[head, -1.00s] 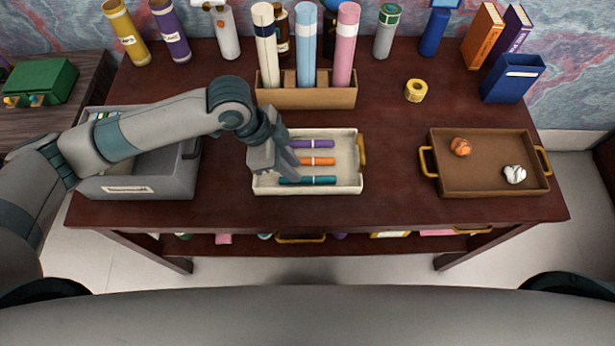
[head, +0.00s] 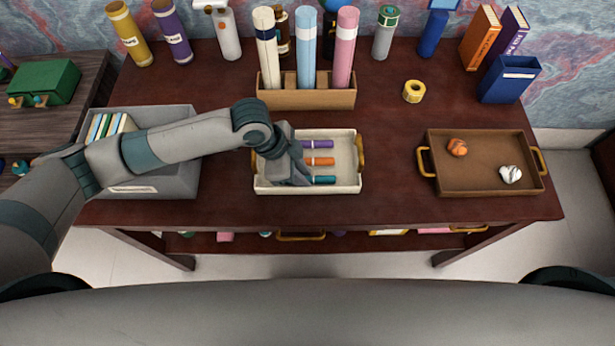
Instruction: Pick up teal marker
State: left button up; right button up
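The teal marker (head: 324,180) lies in the front of a white tray (head: 345,188) with yellow handles. Its right part shows; its left part is hidden behind my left gripper. My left gripper (head: 300,180) points down into the tray at the marker's left half. Its fingers overlap the marker in the head view, and I cannot tell whether they are open or closed on it. An orange marker (head: 321,161) and a purple marker (head: 318,144) lie behind the teal one. My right gripper is not in view.
A grey bin (head: 180,185) with books stands left, under my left arm. A wooden holder (head: 310,98) with tall tubes stands behind the tray. A brown tray (head: 480,185) with two crumpled balls is right. Tape (head: 413,91) lies behind it. Bare desk lies between the trays.

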aim_at(312, 177)
pick_arm(q)
jog(key=shift+c, duration=0.7)
grip_shut()
jog(key=shift+r, duration=0.15)
jog(key=shift+r+b, duration=0.35)
jog(key=shift+r, duration=0.25)
notch_tip(312, 177, up, 2)
jog(key=shift+w+r+b, duration=0.1)
jog(key=shift+r+b, duration=0.1)
jog(key=shift+b, duration=0.35)
jog(key=s+d+r+b, duration=0.2)
jog(key=s+d+r, duration=0.5)
jog(key=s+d, duration=0.1)
jog(key=shift+s+d, duration=0.15)
jog(key=shift+s, duration=0.1)
jog(key=shift+r, duration=0.1)
